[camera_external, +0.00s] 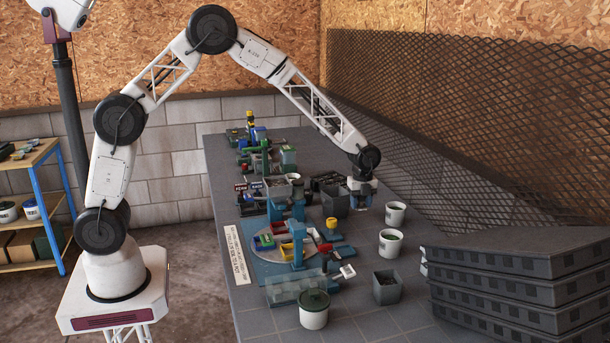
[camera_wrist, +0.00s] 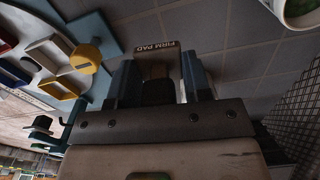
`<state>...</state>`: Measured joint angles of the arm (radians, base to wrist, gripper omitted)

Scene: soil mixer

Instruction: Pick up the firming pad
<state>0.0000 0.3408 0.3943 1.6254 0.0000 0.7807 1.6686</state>
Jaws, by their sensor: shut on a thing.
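My gripper (camera_external: 361,200) hangs at the end of the arm over the right part of the bench, beside a dark grey bin. In the wrist view, my gripper's blue-grey fingers (camera_wrist: 160,85) are shut on the firming pad (camera_wrist: 157,62). In the external view the pad is too small and dark to make out. I cannot tell how far it is above the bench.
A blue station with a round tray (camera_external: 268,255) of coloured bins and a yellow knob (camera_external: 332,223) stands left of my gripper. White buckets (camera_external: 396,213) (camera_external: 390,241) stand to the right. Stacked grey trays (camera_external: 515,275) fill the front right. A mesh fence runs behind.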

